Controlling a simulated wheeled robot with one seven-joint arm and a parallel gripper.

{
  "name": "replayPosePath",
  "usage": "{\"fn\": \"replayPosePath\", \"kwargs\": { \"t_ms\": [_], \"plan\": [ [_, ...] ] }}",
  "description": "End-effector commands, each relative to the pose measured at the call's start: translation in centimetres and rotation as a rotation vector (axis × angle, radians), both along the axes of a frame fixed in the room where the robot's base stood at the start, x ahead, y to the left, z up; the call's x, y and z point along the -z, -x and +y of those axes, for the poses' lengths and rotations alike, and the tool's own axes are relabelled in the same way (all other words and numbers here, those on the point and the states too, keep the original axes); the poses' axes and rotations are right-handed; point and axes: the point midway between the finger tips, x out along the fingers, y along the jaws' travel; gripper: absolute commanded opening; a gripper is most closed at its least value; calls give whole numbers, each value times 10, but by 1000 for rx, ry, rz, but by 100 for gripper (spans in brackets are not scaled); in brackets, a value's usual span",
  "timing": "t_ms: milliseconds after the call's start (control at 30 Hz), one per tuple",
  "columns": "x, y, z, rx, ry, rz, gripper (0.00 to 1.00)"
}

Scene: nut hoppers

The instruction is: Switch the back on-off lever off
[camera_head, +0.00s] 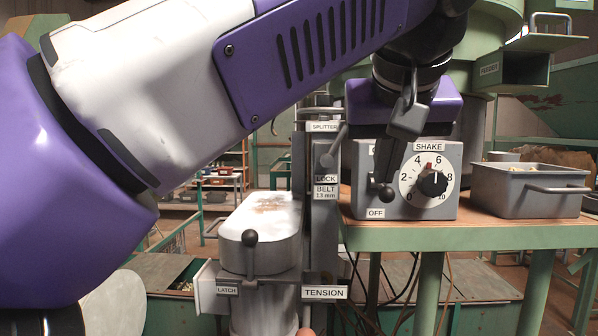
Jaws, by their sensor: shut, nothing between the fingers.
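The grey SHAKE box (445,200) stands on a green-edged wooden table, with a dial and an on-off lever on its front. The lever's dark ball knob (385,193) sits low, just above the OFF label (376,213). The label at the upper end of its slot is mostly hidden. My gripper (406,121) hangs in front of the box's upper edge, above and slightly right of the knob. It looks shut and empty, apart from the knob in the picture. The depth gap between them is hard to judge. No other on-off lever is visible.
The SHAKE dial (432,183) is right of the lever. A grey bin (530,190) stands farther right on the table (480,236). Left are a splitter lever (334,146), the TENSION post and a latch knob (250,238). My arm covers the upper left.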

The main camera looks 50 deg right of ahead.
Motion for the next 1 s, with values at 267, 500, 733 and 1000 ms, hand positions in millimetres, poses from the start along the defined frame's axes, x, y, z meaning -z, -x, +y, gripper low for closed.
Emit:
{"fn": "replayPosePath", "kwargs": {
  "t_ms": [267,500,733,1000],
  "plan": [
    [-1,0,0,0,-5,3,0],
    [-4,-3,-5,1,-7,4,0],
    [-8,-8,-11,0,-7,4,0],
    [-7,-8,-11,0,-7,4,0]
  ]
}}
